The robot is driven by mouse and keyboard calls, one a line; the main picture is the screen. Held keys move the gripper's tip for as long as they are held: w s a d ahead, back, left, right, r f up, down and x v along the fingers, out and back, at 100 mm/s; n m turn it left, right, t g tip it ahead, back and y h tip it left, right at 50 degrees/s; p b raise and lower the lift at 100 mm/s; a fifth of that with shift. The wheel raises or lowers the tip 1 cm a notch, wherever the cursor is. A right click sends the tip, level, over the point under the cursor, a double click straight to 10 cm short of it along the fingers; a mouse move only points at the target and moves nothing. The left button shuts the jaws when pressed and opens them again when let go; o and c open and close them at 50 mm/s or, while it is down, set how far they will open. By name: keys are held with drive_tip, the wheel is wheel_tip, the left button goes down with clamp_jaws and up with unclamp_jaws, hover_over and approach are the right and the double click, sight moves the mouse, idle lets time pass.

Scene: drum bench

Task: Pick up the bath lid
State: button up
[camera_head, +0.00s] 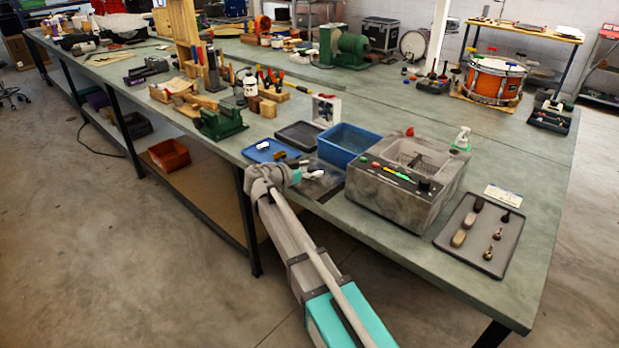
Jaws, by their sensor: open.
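The bath (405,180), a grey box with an open basin and a front control panel, stands on the bench right of centre. No lid sits over its basin. A dark flat rectangular piece (299,135) lies behind and left of it; it may be the bath lid, but I cannot tell it from a shallow tray. My gripper (314,174) is at the bench's front edge, left of the bath and in front of the dark piece, apart from that piece. It is open; its fingers are small and hard to make out. I see nothing held in it.
A blue bin (347,144) stands between the dark piece and the bath. A blue tray (270,151) lies left of my gripper. A green vise (221,122) stands farther left. A dark tray (452,237) with several small parts lies at right. Bare bench (535,225) is at far right.

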idle(0.4)
clamp_jaws()
